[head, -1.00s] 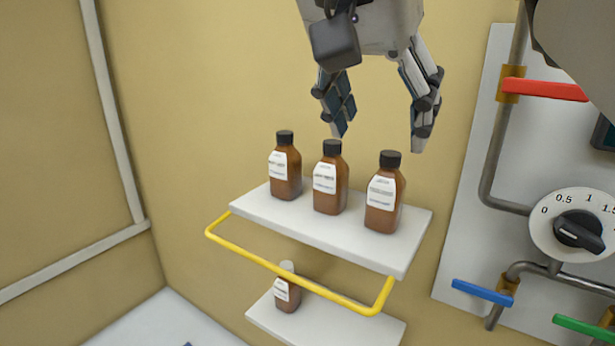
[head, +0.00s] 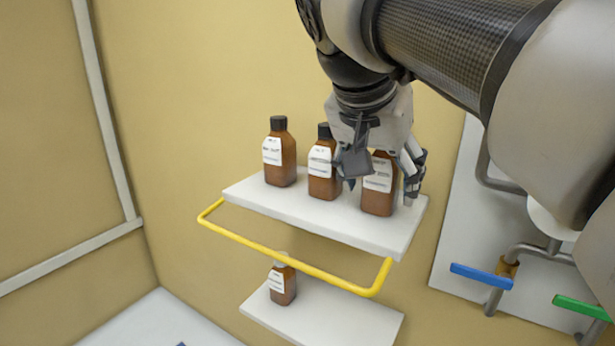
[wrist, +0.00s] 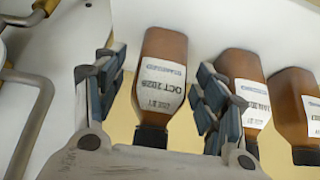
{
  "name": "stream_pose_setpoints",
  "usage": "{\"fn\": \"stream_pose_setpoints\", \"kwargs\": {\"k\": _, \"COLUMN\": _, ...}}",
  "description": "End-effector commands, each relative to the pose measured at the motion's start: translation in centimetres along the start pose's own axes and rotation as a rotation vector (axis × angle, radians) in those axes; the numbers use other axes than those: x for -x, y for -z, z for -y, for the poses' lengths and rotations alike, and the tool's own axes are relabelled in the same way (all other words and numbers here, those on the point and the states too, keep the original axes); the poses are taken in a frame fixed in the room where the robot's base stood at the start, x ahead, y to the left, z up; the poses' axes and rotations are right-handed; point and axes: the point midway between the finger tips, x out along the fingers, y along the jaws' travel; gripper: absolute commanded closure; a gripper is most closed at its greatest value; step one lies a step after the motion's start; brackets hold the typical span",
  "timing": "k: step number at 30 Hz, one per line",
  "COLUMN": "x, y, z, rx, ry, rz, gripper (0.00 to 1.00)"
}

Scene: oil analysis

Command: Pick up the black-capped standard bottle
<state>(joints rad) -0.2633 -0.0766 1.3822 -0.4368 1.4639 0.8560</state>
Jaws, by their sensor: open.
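Three brown bottles with white labels stand in a row on the upper white shelf (head: 345,226). The left bottle (head: 280,158) and middle bottle (head: 320,178) show black caps in the head view. The right bottle (head: 377,190) has its cap hidden by my gripper (head: 383,190). My gripper is open, its fingers on either side of the right bottle. In the wrist view this bottle (wrist: 161,84) sits between the fingers with its black cap toward the palm.
A yellow rail (head: 290,262) runs around the shelf front. A lower shelf (head: 320,318) holds a smaller bottle (head: 282,284). A panel with pipes, a blue lever (head: 481,276) and a green lever (head: 581,307) is to the right. The wall is close behind.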

Motion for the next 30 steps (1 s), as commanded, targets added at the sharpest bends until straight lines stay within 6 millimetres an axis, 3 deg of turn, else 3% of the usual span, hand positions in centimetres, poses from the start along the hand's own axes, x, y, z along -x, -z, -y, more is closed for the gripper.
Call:
{"fn": "stream_pose_setpoints", "kwargs": {"k": 3, "x": -1.11, "y": -0.01, "z": -0.07, "rx": -0.001, "ry": -0.001, "rz": 0.001, "gripper": 0.35}}
{"fn": "stream_pose_setpoints", "kwargs": {"k": 11, "x": -1.23, "y": 0.01, "z": -0.03, "rx": 0.000, "ry": 0.000, "rz": 0.000, "gripper": 0.36}}
{"fn": "stream_pose_setpoints", "kwargs": {"k": 30, "x": -1.20, "y": 0.01, "z": -0.03, "rx": 0.000, "ry": 0.000, "rz": 0.000, "gripper": 0.78}}
